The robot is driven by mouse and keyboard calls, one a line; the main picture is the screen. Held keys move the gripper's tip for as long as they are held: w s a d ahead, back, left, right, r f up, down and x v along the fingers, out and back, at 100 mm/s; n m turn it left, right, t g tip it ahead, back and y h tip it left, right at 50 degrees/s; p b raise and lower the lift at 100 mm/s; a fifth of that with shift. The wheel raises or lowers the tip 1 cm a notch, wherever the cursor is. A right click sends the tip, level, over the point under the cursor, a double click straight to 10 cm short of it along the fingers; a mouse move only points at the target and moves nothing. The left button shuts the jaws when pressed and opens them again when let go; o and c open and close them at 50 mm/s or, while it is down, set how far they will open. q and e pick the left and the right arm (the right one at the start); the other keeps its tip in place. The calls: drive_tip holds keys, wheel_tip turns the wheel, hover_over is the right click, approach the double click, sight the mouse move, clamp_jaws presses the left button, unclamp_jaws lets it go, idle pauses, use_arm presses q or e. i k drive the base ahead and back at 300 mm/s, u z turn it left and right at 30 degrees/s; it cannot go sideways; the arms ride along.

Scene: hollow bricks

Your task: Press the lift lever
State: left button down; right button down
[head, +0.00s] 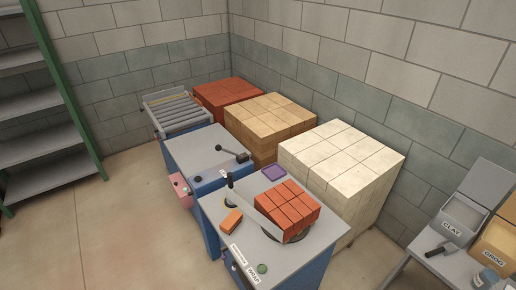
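A blue machine with a grey top (187,143) stands in the middle of the view. A black lever (231,151) with a round knob lies low across the right part of its top. A second black handle (229,180) stands upright at the machine's near end, by the front bench. No label shows on either, so I cannot tell which is the lift lever. Neither of my grippers is in view, and nothing touches the levers.
The front bench (306,258) holds stacked orange bricks (287,203), a loose orange brick (231,221) and a green button (262,268). Pallets of red, tan and cream blocks (345,165) stand behind. A shelf (40,142) is at left. The floor (120,235) at front left is clear.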

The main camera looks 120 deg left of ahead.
sight(218, 147)
drive_tip(key=u, duration=4.7)
